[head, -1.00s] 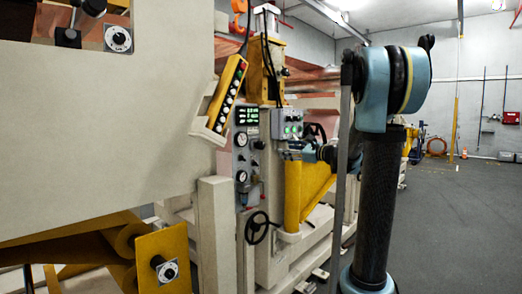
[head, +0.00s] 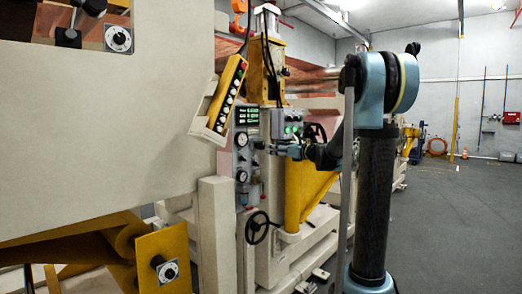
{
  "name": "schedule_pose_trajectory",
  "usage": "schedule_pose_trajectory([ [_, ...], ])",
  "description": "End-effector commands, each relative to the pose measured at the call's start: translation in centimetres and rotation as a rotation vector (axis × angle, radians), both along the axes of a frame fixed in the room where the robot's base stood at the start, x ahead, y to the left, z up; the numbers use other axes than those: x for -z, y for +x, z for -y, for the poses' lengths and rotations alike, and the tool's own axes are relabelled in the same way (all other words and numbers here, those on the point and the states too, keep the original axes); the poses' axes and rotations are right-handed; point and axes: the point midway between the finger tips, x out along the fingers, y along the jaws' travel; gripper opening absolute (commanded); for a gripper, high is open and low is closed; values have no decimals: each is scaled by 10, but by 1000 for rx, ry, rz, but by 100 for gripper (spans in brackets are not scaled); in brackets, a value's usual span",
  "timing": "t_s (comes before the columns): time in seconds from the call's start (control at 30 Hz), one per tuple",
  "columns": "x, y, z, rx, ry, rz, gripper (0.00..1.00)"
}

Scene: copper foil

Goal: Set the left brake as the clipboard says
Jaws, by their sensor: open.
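A grey control panel (head: 247,192) on the cream machine carries green number displays (head: 247,112), with round gauges and small knobs below. The upper gauge (head: 241,140) and the lower gauge (head: 241,176) are too small to read. I cannot tell which control is the left brake, and I make out no clipboard. My gripper (head: 262,147) is open and points left at the panel, right of the upper gauge, level with the small knobs. It partly covers that area. I cannot tell whether it touches a knob.
A grey box with green lights (head: 287,124) is just above my gripper. A yellow push-button pendant (head: 230,92) hangs left of the panel top. A black handwheel (head: 257,228) is below. A cream post (head: 217,235) stands left of the panel.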

Motion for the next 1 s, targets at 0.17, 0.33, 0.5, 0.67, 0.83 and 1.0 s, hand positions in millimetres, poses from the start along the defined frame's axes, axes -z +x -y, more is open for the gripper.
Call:
schedule_pose_trajectory([
  [0.17, 0, 20, -27, -3, 0, 0, 54],
  [0.33, 0, 37, -49, -2, 0, 0, 54],
  [0.5, 0, 50, -65, -1, 0, 0, 54],
  [0.67, 0, 56, -72, -1, -1, 1, 54],
  [0.83, 0, 57, -74, 0, -1, 1, 54],
  [1.0, 0, 57, -73, 0, -1, 1, 50],
])
